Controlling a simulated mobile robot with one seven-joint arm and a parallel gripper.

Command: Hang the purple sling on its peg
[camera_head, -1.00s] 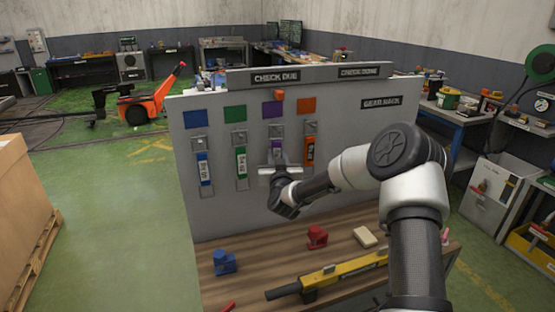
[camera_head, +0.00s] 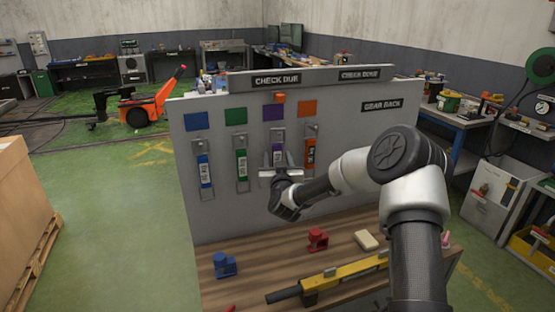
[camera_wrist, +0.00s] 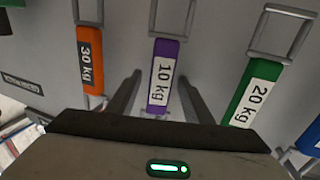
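The purple sling (camera_head: 278,152) with a white "10 kg" label hangs upright against the grey board, below a purple square (camera_head: 273,112). Its metal loop is above it; the lower end is hidden behind my gripper in the head view. In the wrist view the purple sling (camera_wrist: 165,72) runs down between the two dark fingers. My gripper (camera_head: 280,174) is in front of its lower part; in the wrist view the gripper (camera_wrist: 160,98) has its fingers apart, with visible gaps on both sides of the sling. How the loop sits on its peg is too small to tell.
A blue sling (camera_head: 205,171), a green sling (camera_head: 241,163) and an orange sling (camera_head: 309,152) hang beside it. Signs read "CHECK DUE" (camera_head: 277,80) and "CHECK DONE" (camera_head: 360,74). The wooden bench (camera_head: 250,253) below carries blue and red blocks and a yellow tool.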

